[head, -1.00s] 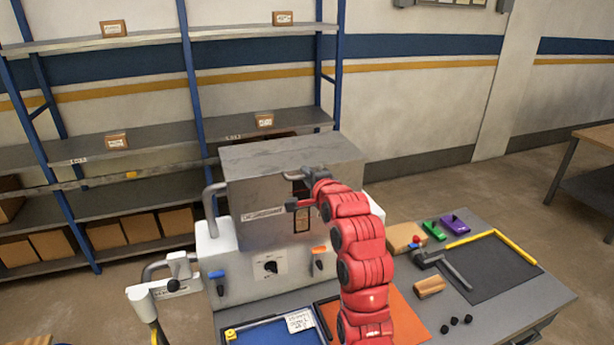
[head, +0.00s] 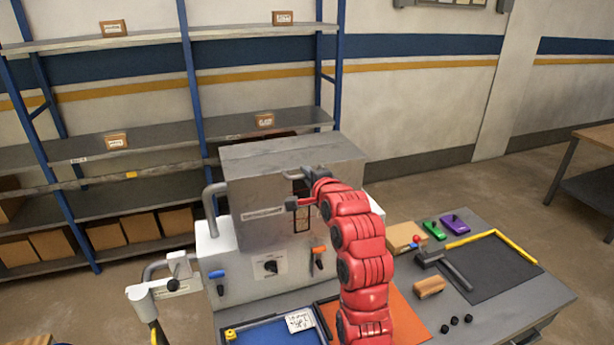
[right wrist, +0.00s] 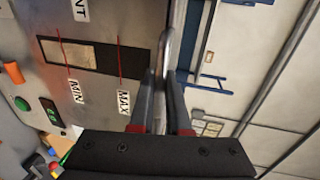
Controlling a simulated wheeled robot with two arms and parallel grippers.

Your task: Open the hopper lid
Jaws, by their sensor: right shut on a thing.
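The hopper is a grey metal box with a flat grey lid (head: 290,152) on top, which looks closed in the head view. My right gripper (head: 303,188) is at the front of the hopper, close under the lid's front edge. In the right wrist view, its fingers (right wrist: 162,82) are shut on a curved metal handle (right wrist: 177,32). My left gripper is not in view.
The white machine body (head: 240,268) carries a dial, a blue lever and an orange lever. A grey pipe handle (head: 210,205) stands at the hopper's left. Shelves stand behind.

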